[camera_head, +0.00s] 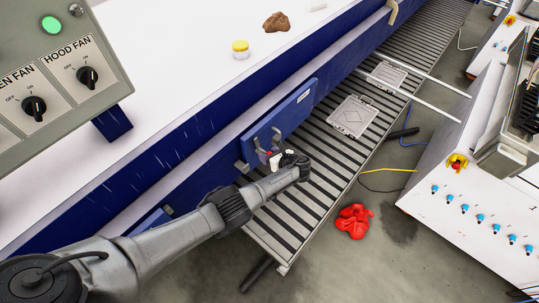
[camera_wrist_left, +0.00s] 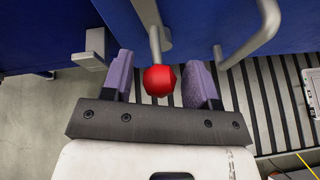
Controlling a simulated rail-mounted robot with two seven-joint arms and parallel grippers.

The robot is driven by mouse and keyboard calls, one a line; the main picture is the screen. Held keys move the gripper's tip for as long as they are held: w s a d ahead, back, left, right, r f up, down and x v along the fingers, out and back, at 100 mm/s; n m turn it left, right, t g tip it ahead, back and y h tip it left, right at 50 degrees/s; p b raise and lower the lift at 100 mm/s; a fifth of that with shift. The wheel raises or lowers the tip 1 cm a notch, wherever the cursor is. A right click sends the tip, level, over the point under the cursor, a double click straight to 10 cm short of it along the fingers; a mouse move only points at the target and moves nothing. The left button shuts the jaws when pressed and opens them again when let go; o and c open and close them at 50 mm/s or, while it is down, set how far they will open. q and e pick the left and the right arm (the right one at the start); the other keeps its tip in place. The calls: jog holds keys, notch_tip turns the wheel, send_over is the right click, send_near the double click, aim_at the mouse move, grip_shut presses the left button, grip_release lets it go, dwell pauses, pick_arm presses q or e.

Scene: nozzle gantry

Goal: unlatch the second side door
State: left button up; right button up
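A blue side door (camera_head: 290,110) is set in the side of the blue and white machine, above the roller conveyor. A latch rod with a round red knob (camera_wrist_left: 160,80) sticks out from the blue panel in the left wrist view. A grey bar handle (camera_wrist_left: 262,35) is to the right of it. My left gripper (camera_wrist_left: 160,84) is open, its two purple-padded fingers on either side of the red knob. A gap shows between the left finger and the knob; the right finger is very close to it. In the head view my left gripper (camera_head: 265,156) is at the door, small and partly hidden. My right gripper is not in view.
The roller conveyor (camera_head: 300,190) runs alongside the door, with grey plates (camera_head: 352,116) farther along. A red crumpled cloth (camera_head: 353,221) and cables lie on the floor. A control panel (camera_head: 60,75) stands at the upper left. A white cabinet (camera_head: 480,210) is at the right.

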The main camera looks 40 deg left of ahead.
pick_arm(q)
jog(key=shift+d+r, duration=0.2)
jog(key=shift+d, duration=0.05)
jog(key=p+v, duration=0.2)
jog(key=v, duration=1.1)
jog(key=shift+d, duration=0.2)
jog(key=shift+f, duration=0.1)
